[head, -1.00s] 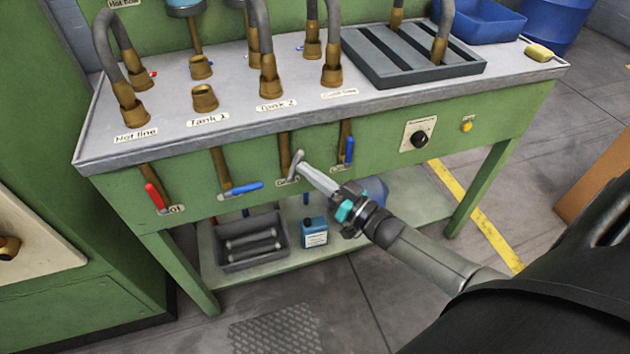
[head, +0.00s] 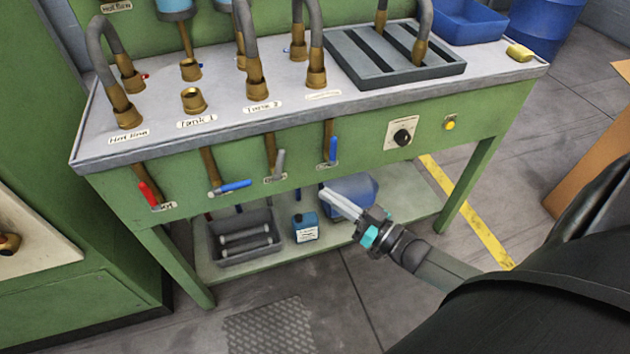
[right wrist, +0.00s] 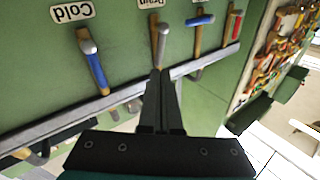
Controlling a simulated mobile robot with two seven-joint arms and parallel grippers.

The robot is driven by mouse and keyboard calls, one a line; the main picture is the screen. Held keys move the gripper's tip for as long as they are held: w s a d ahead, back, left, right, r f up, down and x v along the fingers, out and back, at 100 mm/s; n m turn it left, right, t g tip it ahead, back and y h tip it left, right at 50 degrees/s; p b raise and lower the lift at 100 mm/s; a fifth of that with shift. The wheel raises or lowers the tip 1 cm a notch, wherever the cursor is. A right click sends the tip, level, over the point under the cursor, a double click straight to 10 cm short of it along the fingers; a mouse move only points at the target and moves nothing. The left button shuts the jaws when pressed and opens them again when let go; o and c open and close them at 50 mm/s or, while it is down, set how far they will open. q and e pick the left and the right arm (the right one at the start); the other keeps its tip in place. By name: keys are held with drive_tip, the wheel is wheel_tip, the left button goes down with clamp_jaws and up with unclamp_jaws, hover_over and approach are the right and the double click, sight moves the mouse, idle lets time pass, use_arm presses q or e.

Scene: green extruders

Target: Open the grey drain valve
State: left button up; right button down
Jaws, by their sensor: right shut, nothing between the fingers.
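The grey drain valve handle (head: 279,163) sits on a brass pipe under the bench front. It also shows in the right wrist view (right wrist: 162,42), below a "Drain" label, lying roughly along its pipe with a slight tilt. My right gripper (head: 325,191) is shut and empty, below and to the right of the grey handle, clear of it. In the right wrist view its closed fingers (right wrist: 161,72) point up toward the handle. My left gripper is not in view.
A blue handle (head: 333,149) stands right of the grey one; another blue handle (head: 233,187) lies crosswise to the left, then a red handle (head: 149,194). A grey bin (head: 217,256), blue bottle (head: 305,228) and blue container (head: 352,186) stand on the low shelf.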

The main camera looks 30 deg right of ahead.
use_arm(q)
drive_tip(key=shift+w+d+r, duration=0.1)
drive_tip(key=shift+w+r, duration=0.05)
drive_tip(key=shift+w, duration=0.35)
use_arm(e)
drive_tip(key=v, duration=0.3)
drive_tip(key=shift+s+d+f, duration=0.1)
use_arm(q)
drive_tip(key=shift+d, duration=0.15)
